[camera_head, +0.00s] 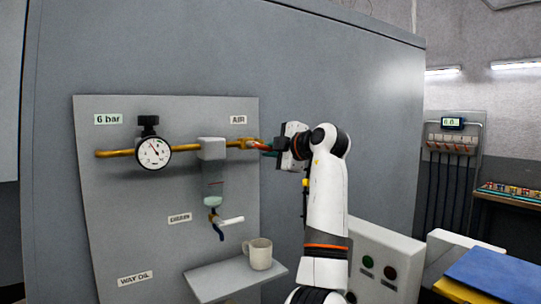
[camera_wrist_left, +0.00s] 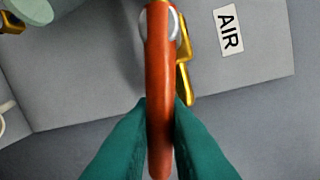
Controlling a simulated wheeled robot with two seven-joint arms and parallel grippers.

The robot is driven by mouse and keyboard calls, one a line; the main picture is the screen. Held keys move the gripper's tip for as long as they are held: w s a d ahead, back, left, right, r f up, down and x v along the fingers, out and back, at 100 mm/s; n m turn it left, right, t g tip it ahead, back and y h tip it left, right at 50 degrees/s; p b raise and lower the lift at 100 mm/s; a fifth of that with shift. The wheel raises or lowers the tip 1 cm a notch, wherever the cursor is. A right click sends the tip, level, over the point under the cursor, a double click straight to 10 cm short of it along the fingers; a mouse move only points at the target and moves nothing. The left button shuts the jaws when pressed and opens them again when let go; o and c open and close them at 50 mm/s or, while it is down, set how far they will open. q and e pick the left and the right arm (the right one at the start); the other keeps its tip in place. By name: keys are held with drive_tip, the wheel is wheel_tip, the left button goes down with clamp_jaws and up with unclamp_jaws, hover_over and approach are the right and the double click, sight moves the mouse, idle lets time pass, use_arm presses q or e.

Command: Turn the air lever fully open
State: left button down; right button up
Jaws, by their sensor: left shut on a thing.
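The air lever is a flat red-orange handle (camera_wrist_left: 160,80) that fills the middle of the left wrist view. In the head view only a short red piece of the lever (camera_head: 263,147) shows, pointing right from the brass valve (camera_head: 243,143) below the AIR label (camera_head: 238,120). It looks roughly in line with the pipe. My left gripper (camera_head: 277,150) is at its outer end. In the left wrist view its green fingers (camera_wrist_left: 160,135) press on both sides of the lever. My right gripper is not in view.
The panel also holds a round gauge (camera_head: 154,152), a filter bowl (camera_head: 212,185) and a white-handled drain valve (camera_head: 229,221). A mug (camera_head: 259,253) stands on a small shelf (camera_head: 212,280) below. A box with buttons (camera_head: 385,255) stands at the lower right.

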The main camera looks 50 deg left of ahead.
use_arm(q)
drive_tip(key=shift+w+r+n+t, duration=0.1)
drive_tip(key=shift+r+n+t, duration=0.1)
drive_tip(key=shift+r+n, duration=0.35)
drive_tip(key=shift+r+n+t, duration=0.2)
drive_tip(key=shift+n, duration=0.65)
drive_tip(key=c, duration=1.5)
unclamp_jaws()
